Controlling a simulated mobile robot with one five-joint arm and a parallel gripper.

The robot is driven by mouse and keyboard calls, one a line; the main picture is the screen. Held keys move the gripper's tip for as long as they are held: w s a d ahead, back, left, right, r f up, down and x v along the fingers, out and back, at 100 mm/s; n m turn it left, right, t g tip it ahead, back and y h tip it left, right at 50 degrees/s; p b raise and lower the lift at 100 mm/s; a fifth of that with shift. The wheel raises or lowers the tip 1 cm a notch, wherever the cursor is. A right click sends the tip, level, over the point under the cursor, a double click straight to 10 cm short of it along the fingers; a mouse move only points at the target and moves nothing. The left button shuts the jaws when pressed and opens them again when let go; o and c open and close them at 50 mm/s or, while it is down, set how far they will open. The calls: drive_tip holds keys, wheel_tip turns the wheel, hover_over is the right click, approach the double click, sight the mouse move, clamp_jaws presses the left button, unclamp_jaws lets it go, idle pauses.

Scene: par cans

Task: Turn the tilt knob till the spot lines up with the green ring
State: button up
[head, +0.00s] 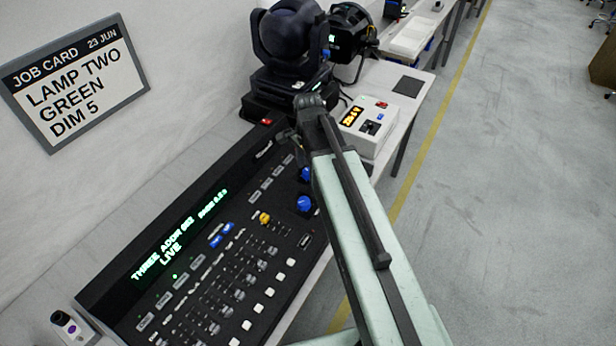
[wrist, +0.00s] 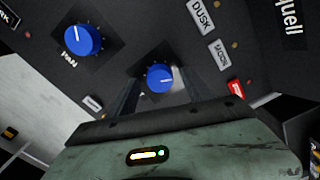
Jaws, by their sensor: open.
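In the wrist view a blue knob (wrist: 160,78) with a white pointer mark sits between the fingers of my gripper (wrist: 158,88). The fingers are open, one on each side of it; I cannot tell whether they touch it. Its label is hidden. Another blue knob (wrist: 82,40), marked PAN, is up and left of it. In the head view two blue knobs, an upper one (head: 305,174) and a lower one (head: 304,205), sit on the black console (head: 110,290) beside my arm. The light spot and green ring are not in view.
The console has faders, white buttons and a lit display (head: 170,245) ending in LIVE. A dark moving-head lamp (head: 290,35) and a white box (head: 370,125) with an amber readout stand behind it. A wall card (head: 75,85) reads LAMP TWO GREEN DIM 5. The floor at right is open.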

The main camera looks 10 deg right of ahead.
drive_tip(key=shift+f, duration=0.15)
clamp_jaws()
drive_tip(key=shift+n, duration=0.3)
drive_tip(key=n, duration=0.3)
drive_tip(key=shift+n, duration=0.4)
drive_tip(key=n, duration=0.3)
drive_tip(key=shift+n, duration=0.3)
drive_tip(key=n, duration=0.3)
drive_tip(key=shift+n, duration=2.2)
